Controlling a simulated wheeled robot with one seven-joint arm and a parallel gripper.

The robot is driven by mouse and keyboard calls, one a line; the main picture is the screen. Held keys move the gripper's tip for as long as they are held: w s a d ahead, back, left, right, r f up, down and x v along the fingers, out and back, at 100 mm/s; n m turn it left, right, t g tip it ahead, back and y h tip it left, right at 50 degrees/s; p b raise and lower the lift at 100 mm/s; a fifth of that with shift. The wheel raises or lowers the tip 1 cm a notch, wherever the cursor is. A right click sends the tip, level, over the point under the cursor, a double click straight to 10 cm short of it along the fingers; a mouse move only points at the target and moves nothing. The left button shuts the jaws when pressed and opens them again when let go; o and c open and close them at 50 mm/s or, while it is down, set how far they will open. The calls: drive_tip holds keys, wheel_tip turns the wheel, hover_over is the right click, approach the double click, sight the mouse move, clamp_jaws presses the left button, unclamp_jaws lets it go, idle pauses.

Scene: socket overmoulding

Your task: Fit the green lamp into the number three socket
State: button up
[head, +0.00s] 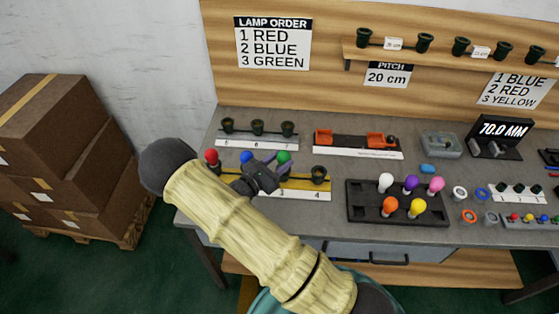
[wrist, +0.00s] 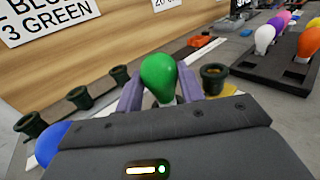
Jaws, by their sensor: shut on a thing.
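The green lamp (head: 284,157) is upright between the fingers of my gripper (head: 272,170), which is shut on it. In the wrist view the green bulb (wrist: 159,76) rises between the two purple-grey fingertips (wrist: 160,98). The lamp is over the printed 3 on the front strip (head: 300,194). My gripper hides the number three socket and the lamp's base, so I cannot tell how far in the lamp sits. The red lamp (head: 211,156) and blue lamp (head: 246,157) stand to its left. The empty number four socket (head: 320,174) is to its right.
A back strip with empty sockets (head: 257,127) stands behind. A black tray (head: 360,213) with several other lamps lies to the right. An orange fixture (head: 356,139) is at the back. The LAMP ORDER sign (head: 272,42) reads red, blue, green.

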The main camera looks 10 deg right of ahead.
drive_tip(key=shift+f, duration=0.2)
drive_tip(key=o, duration=1)
drive_tip(key=b+v, duration=0.2)
drive_tip(key=v, duration=1.5)
drive_tip(key=shift+s+a, duration=0.15)
drive_tip(key=shift+a, duration=0.05)
